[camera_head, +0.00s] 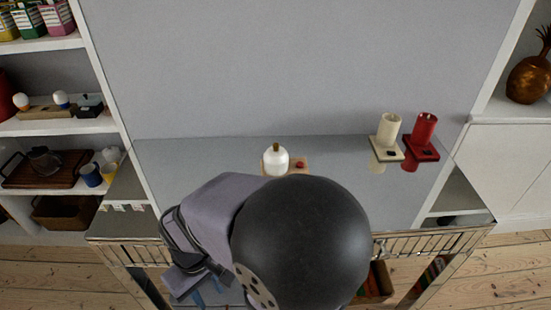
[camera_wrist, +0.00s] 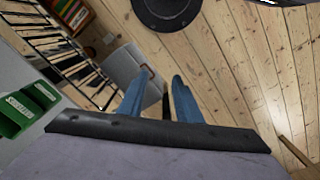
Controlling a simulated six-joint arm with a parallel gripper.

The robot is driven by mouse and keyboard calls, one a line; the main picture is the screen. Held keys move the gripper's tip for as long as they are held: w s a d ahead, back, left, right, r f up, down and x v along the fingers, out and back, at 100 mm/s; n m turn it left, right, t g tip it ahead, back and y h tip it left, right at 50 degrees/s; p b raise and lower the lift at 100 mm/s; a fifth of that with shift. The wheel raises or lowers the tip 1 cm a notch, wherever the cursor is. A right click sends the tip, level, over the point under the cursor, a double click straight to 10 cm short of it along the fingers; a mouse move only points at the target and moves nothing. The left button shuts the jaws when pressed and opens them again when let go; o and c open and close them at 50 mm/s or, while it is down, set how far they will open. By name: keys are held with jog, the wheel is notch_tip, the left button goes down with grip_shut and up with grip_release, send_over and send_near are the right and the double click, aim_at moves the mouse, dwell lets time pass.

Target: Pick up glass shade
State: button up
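A white rounded shade (camera_head: 275,161) with a gold-brown top, which looks like the glass shade, sits on a small wooden base with a red knob (camera_head: 300,165) on the grey tabletop, near its back edge. My dark arm partly hides the base. My gripper (camera_wrist: 160,76) has two blue fingers spread apart with nothing between them. In the head view, the gripper is low and left of the shade, apart from it, with blue parts near the bottom edge. The shade does not show in the wrist view, which looks at floorboards.
Shelves on the left hold a tray (camera_head: 40,172), cups and small globe lamps. A slatted rack (camera_head: 420,243) runs along the table front.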

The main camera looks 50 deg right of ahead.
jog(key=shift+o, duration=0.7)
